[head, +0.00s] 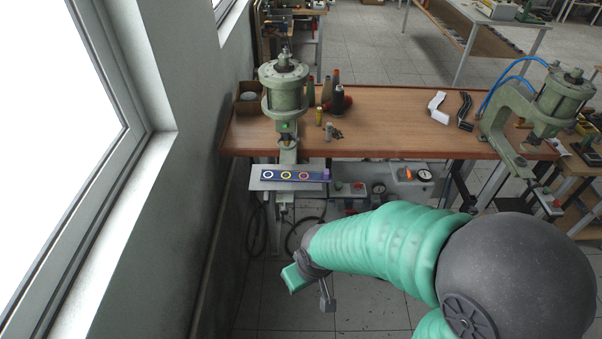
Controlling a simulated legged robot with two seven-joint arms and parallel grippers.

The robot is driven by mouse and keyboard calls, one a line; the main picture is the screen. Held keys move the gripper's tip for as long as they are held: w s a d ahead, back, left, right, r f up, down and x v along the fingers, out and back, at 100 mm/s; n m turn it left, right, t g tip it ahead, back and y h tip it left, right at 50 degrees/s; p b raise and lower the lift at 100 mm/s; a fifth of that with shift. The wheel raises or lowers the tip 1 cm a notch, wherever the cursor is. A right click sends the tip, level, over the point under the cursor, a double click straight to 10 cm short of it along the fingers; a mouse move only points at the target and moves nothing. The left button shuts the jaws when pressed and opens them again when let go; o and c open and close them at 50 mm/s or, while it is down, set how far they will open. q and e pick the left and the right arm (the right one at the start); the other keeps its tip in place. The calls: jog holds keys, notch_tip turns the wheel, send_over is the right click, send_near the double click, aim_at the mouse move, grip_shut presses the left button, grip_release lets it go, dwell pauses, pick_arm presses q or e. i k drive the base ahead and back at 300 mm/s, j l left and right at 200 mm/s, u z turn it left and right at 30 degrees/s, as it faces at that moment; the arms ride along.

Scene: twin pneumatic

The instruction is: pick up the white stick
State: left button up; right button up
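A white angular piece (438,107), probably the white stick, lies on the right half of the wooden workbench (390,137). A similarly shaped black piece (465,111) lies close to its right. My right arm comes in from the lower right, and its gripper (309,290) hangs over the floor in front of the bench, below and left of the white piece and well apart from it. The fingers are small and seen at an angle, so their opening is unclear. I see nothing held. My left gripper is not in view.
Green pneumatic presses stand at the bench's left (284,88) and right, the right one (545,105) with blue hoses. Bottles (338,98) and small parts stand near the left press. A panel with coloured rings (291,175) juts out in front. The bench middle is clear.

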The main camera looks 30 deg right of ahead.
aim_at(329, 129)
jog(key=i+l, duration=0.3)
jog(key=i+l+u, duration=0.1)
jog(key=i+l, duration=0.2)
jog(key=l, duration=0.2)
jog(key=i+l+u, duration=0.1)
jog(key=i+l, duration=0.45)
jog(key=l, duration=0.3)
jog(key=i+l+u, duration=0.1)
jog(key=i+l, duration=0.2)
jog(key=l, duration=0.1)
